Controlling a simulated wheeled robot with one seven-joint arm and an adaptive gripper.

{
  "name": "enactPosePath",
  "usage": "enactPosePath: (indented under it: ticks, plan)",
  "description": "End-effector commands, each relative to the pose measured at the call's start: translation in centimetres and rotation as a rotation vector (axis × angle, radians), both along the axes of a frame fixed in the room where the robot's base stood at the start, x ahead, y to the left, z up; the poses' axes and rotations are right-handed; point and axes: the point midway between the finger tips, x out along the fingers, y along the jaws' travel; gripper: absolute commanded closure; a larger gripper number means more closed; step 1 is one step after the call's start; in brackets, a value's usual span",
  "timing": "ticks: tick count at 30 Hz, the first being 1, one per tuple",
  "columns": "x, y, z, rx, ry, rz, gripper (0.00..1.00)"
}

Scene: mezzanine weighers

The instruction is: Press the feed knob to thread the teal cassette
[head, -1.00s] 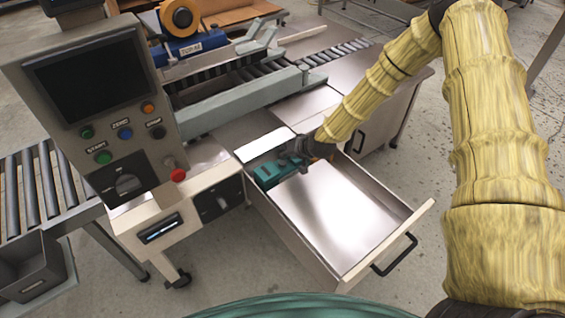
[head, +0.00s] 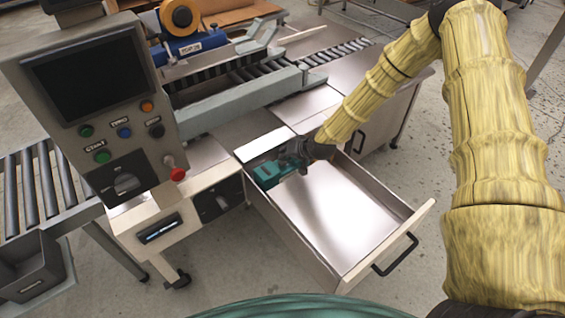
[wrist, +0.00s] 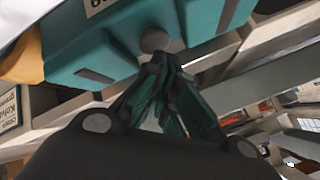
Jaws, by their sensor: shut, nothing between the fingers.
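The teal cassette (head: 267,176) is at the back left end of the open drawer in the head view. In the wrist view its teal body (wrist: 105,45) fills the top. A round grey knob (wrist: 154,40) sits on its lower edge; I take this to be the feed knob. My gripper (wrist: 160,64) is shut and empty, its fingertips right at the knob. I cannot tell whether they touch it. In the head view my gripper (head: 287,160) is beside the cassette and hides part of it.
The open drawer (head: 400,208) has a bare metal floor and a black handle (head: 395,254). A control panel (head: 95,85) with a screen, several buttons and a red knob (head: 178,174) stands left. A roller conveyor (head: 335,52) lies behind.

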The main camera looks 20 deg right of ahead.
Motion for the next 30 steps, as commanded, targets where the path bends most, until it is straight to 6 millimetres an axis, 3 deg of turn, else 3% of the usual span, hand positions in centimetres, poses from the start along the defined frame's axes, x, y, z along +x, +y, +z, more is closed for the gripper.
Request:
enactPosePath:
  ticks: [30]
  plan:
    - [-0.01,-0.01,-0.83,0.000,0.000,0.000,1.00]
